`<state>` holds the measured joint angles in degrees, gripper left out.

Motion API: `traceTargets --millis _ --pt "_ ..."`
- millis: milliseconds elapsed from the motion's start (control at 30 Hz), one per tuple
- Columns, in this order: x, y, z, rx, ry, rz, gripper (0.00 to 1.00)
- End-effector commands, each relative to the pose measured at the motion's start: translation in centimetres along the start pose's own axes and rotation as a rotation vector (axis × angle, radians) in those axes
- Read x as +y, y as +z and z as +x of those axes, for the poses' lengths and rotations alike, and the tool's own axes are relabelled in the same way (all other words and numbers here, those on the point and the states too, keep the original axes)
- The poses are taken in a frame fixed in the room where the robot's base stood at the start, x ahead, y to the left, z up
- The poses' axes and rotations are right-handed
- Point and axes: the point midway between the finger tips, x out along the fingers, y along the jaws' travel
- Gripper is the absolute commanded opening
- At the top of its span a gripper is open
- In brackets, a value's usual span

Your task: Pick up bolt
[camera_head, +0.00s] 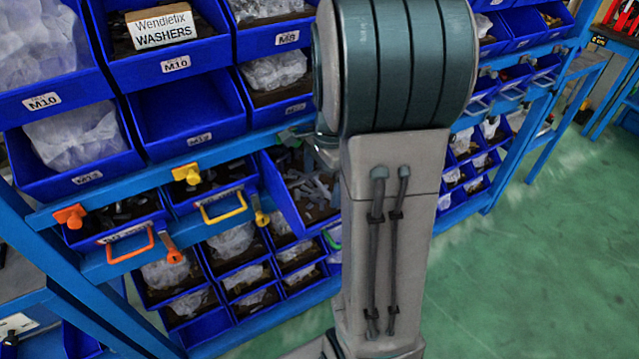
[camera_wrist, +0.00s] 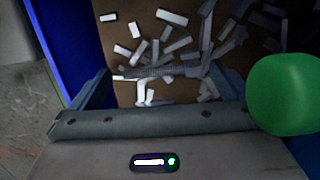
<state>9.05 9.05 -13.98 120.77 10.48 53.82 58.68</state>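Many pale grey metal bolts (camera_wrist: 165,48) lie loose in a blue bin (camera_wrist: 68,35) in the wrist view. One longer bolt with a ribbed, thread-like surface (camera_wrist: 150,72) lies crosswise between the fingers of my gripper (camera_wrist: 160,76). My gripper is open, its two fingers wide apart over the bin's contents. No bolt is visibly clamped, and the gap in height to the bolts is hard to tell. In the head view the loose pieces (camera_head: 310,187) show in an open bin (camera_head: 283,203) left of my arm. My gripper is hidden there behind my arm.
The blue bin wall is close beside the left finger. A blurred green object (camera_wrist: 288,95) is close at the right of the wrist view. Blue bins (camera_head: 185,118) of bagged parts fill the rack around. Green floor (camera_head: 540,250) is clear at right.

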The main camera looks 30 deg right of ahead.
Motion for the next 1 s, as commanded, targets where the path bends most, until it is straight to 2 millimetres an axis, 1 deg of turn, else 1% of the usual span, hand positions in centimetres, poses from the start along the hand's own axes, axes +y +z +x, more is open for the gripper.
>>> traceTargets --millis 33,67,100,167,467,567,667,767,867,1000 --pt "0.0 0.0 0.0 0.000 0.000 0.000 0.89" --pt "0.0 0.0 0.0 0.000 0.000 0.000 0.81" --pt "0.0 0.0 0.0 0.000 0.000 0.000 0.69" --pt "0.0 0.0 0.0 0.000 0.000 0.000 0.53" --pt "0.0 0.0 -0.1 0.000 -0.001 0.000 0.53" --pt "0.0 0.1 -0.5 0.000 -0.001 0.000 0.53" --pt "-0.1 0.2 -1.4 0.000 -0.003 -0.001 0.53" --pt "-0.1 0.3 -2.8 0.001 -0.005 -0.001 0.53" --pt "-0.1 0.6 -4.7 0.002 -0.005 -0.003 0.53" --pt "-0.1 0.9 -7.8 0.001 -0.006 -0.001 0.53"
